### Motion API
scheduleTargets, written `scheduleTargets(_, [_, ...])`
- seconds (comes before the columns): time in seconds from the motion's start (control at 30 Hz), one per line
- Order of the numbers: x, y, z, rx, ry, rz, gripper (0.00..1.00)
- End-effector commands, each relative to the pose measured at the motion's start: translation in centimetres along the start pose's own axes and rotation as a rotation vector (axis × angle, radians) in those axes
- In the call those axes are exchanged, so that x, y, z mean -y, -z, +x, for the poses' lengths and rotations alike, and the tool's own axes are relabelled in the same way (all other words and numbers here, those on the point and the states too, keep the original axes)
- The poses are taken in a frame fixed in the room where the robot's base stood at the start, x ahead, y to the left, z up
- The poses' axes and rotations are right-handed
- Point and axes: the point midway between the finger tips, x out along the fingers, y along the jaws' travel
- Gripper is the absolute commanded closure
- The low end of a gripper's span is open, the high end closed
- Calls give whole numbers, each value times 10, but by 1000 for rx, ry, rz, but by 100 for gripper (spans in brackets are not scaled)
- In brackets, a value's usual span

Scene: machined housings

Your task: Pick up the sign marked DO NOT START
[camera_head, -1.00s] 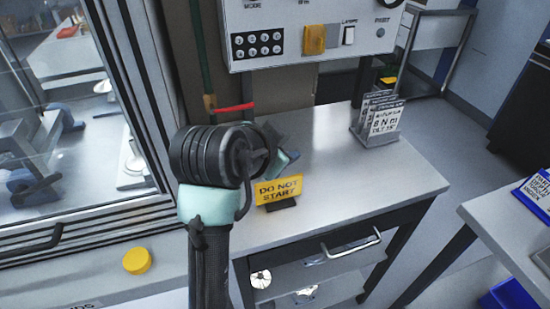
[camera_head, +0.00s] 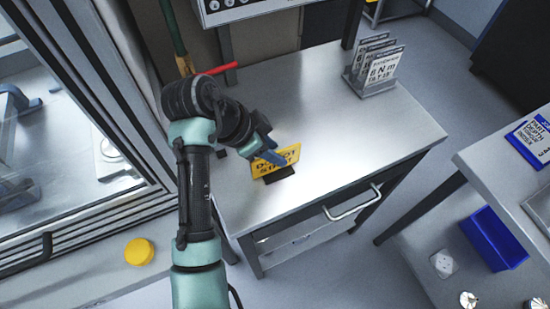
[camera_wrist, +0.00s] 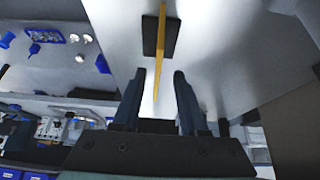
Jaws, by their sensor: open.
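The yellow DO NOT START sign (camera_head: 285,161) stands upright in a dark base (camera_head: 279,174) on the metal table, near its front left part. In the wrist view the sign (camera_wrist: 160,50) shows edge-on as a thin yellow strip, with its dark base (camera_wrist: 152,35) around it. My gripper (camera_head: 272,158) is at the sign and covers part of its lettering in the head view. In the wrist view my gripper (camera_wrist: 160,82) is open, its two fingers apart, with the strip's near end between or just ahead of the fingertips; the exact depth is unclear.
The metal table (camera_head: 340,150) is mostly bare. A card holder (camera_head: 376,70) stands at its back right. A red handle (camera_head: 218,69) lies behind my arm. A yellow round cap (camera_head: 139,252) sits at the lower left. A blue bin (camera_head: 492,238) is at the right.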

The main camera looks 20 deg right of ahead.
Motion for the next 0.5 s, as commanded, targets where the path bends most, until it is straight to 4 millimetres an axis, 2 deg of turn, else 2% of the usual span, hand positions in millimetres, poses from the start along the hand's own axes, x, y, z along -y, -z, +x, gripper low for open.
scheduleTargets(0.23, [-4,1,34,0,-2,-3,57])
scheduleTargets(0.5, [-4,1,40,0,0,0,57])
